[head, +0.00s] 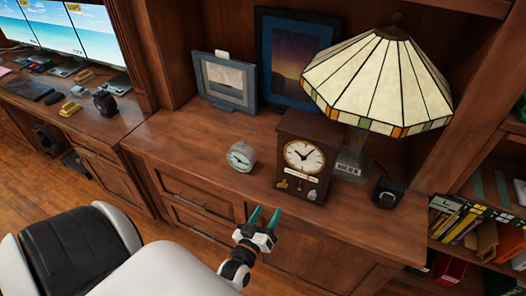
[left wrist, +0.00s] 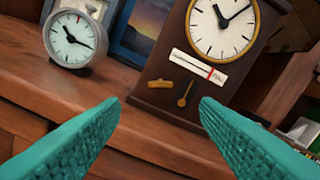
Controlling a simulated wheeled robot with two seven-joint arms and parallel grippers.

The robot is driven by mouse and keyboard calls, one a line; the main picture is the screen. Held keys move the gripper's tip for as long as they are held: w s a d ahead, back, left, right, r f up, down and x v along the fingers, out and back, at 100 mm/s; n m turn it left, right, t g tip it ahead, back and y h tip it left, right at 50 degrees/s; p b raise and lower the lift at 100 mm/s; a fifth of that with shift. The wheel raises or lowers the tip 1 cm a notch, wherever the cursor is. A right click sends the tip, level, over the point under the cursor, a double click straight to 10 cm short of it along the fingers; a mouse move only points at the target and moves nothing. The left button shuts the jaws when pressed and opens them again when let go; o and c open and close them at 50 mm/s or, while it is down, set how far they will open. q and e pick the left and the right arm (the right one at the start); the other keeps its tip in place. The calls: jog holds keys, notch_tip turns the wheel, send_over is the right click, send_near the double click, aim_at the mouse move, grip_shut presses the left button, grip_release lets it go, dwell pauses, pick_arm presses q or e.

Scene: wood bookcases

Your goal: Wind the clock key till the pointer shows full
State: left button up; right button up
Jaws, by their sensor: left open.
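A dark wooden clock (head: 290,150) with a round cream dial stands upright on the desk top; it also shows in the left wrist view (left wrist: 153,62). Below its dial is a white gauge strip (left wrist: 190,64) with a red mark toward its right end; its lettering is too small to read surely. Under the strip, a brass key (left wrist: 160,84) sticks out on the left, with a brass pendulum-like piece (left wrist: 185,94) to its right. My left gripper (head: 264,216) is open and empty, in front of and below the clock, its teal fingers apart from the key. My right gripper is not in view.
A small round white dial clock (head: 242,156) stands left of the clock. A stained-glass lamp (head: 375,80) rises close behind it on the right. A black box-like object (head: 388,192) sits at right. Two framed pictures stand behind.

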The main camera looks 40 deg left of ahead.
pick_arm(q)
jog(key=v, duration=0.2)
jog(key=shift+s, duration=0.3)
jog(key=shift+f, duration=0.1)
jog(key=s+d+f+m+g+h, duration=0.2)
jog(key=s+d+f+g, duration=0.15)
jog(key=f, duration=0.45)
jog(key=s+d+f+m+g+h, duration=0.15)
jog(key=s+f, duration=0.25)
jog(key=f, duration=0.5)
jog(key=s+d+f+m+g+h, duration=0.1)
jog(key=s+d+f+m+g, duration=0.25)
jog(key=f, duration=0.45)
jog(key=s+a+f+m+g, duration=0.1)
jog(key=s+f+g, duration=0.3)
jog(key=s, duration=0.6)
jog(key=s+a+f+m+g, duration=0.2)
jog(key=s+f+g, duration=0.2)
jog(key=s+f, duration=0.3)
jog(key=s, duration=0.4)
